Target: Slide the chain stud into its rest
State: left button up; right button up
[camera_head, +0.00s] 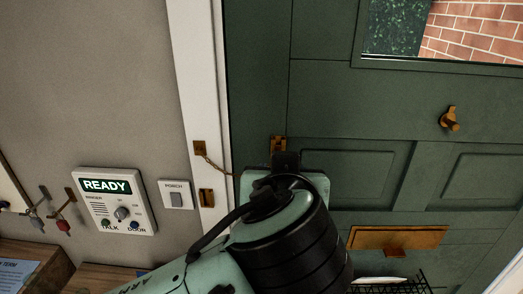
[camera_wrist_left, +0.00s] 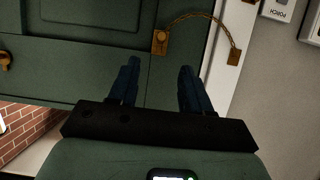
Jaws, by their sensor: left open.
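A brass chain (camera_wrist_left: 209,17) hangs in an arc between a brass plate (camera_wrist_left: 234,57) on the white door frame and a brass plate (camera_wrist_left: 159,42) on the green door. Its stud end appears to sit at the door plate; how it is seated is too small to tell. In the head view the chain (camera_head: 213,162) runs from the frame plate (camera_head: 200,148) and passes behind my left arm. A second brass fitting (camera_head: 206,197) is lower on the frame. My left gripper (camera_wrist_left: 158,66) is open and empty, its fingers pointing at the door around the door plate's line; the head view mostly hides them.
The green door (camera_head: 340,110) carries a brass knob (camera_head: 450,118) and a brass letter plate (camera_head: 398,239), with a wire basket below. Left of the frame are a porch switch (camera_head: 175,194), an intercom panel (camera_head: 117,201) reading READY, and hanging keys (camera_head: 62,222).

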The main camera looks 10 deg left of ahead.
pick_arm(q)
jog(key=p+x, duration=0.1)
jog(key=x, duration=1.1)
jog(key=shift+w+a, duration=0.25)
jog(key=shift+w, duration=0.1)
pick_arm(e)
jog(key=shift+w+r, duration=0.55)
jog(key=shift+r, duration=0.3)
pick_arm(q)
grip_shut()
